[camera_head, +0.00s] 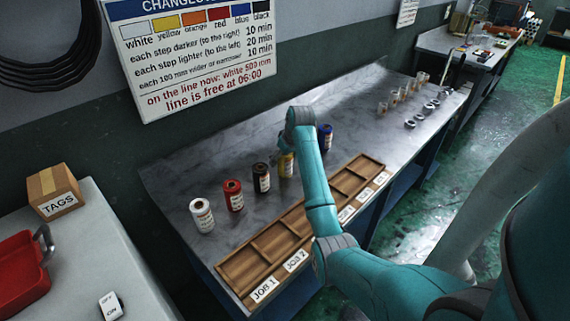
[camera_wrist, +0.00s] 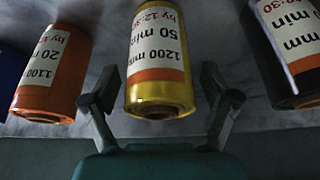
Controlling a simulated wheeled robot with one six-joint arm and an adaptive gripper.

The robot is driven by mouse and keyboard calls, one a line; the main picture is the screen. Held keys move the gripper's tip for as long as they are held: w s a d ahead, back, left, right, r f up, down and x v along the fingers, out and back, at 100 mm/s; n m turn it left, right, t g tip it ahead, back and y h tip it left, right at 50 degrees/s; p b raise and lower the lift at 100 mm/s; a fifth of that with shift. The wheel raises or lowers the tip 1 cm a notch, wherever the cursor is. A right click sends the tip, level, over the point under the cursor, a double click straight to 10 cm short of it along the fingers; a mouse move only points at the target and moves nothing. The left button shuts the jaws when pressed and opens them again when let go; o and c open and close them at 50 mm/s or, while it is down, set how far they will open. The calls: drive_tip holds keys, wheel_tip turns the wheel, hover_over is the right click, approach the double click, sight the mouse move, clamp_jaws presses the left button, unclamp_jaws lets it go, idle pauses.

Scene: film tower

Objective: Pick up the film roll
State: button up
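Several film rolls stand upright in a row on the metal bench. The yellow roll (camera_head: 286,164) is partly behind my arm in the head view. In the wrist view the yellow roll (camera_wrist: 160,62), labelled 1200 mm and 50 min, is centred between the fingers of my gripper (camera_wrist: 157,90). The fingers are spread, with a gap on each side of the roll. The orange roll (camera_wrist: 52,70) and the black roll (camera_wrist: 290,50) flank it. The head view also shows the white (camera_head: 202,215), red (camera_head: 233,195), black (camera_head: 262,177) and blue (camera_head: 325,138) rolls. My arm hides the orange roll there.
A wooden tray (camera_head: 236,270) with compartments labelled JOB 1, JOB 2 and onward lies along the bench's front edge. Small cups (camera_head: 394,96) and rings (camera_head: 410,124) stand at the far end. A changeover sign (camera_head: 195,50) hangs above. A TAGS box (camera_head: 54,188) sits at left.

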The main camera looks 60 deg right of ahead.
drive_tip(key=c, duration=1.3)
